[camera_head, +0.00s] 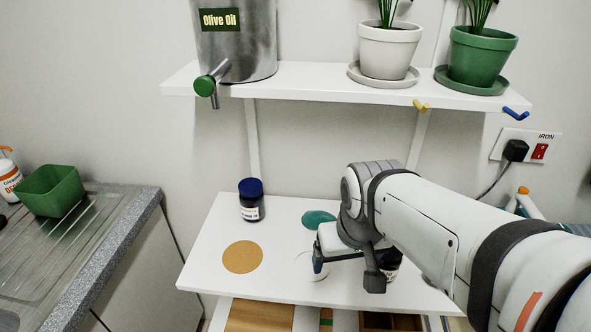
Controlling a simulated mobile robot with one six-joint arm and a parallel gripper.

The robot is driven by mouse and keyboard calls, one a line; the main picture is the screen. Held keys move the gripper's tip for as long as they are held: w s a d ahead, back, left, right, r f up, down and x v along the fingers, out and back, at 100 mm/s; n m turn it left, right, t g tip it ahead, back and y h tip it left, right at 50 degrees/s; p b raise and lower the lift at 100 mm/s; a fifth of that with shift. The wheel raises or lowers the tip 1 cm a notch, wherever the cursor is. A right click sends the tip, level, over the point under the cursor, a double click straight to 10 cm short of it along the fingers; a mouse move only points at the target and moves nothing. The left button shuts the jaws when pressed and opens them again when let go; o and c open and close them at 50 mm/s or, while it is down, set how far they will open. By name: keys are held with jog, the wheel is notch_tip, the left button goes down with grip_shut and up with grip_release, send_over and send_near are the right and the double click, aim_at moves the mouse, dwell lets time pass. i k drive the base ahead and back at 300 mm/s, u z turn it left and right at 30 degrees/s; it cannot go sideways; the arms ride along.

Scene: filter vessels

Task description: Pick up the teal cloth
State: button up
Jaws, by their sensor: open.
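A flat, smooth-edged teal piece (317,218) lies on the white table (215,275), partly hidden by my arm. I cannot tell from this view whether it is the cloth or a round mat. My gripper (346,270) is low over the table, in front of and to the right of the teal piece. Its jaws are open, with one finger at the left and one at the right. What lies between them is mostly hidden.
A dark jar with a blue lid (251,200) and an ochre disc (243,257) are on the table's left. A dark jar (392,262) is partly hidden behind my gripper. Above hangs a shelf (310,79) with an oil canister (237,45) and plants. A sink counter (110,235) stands left.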

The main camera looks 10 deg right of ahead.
aim_at(312, 220)
jog(key=u, duration=0.05)
jog(key=k, duration=0.5)
jog(key=z, duration=1.6)
jog(key=k, duration=0.7)
jog(key=u, duration=1.45)
jog(key=i, duration=1)
jog(key=u, duration=0.1)
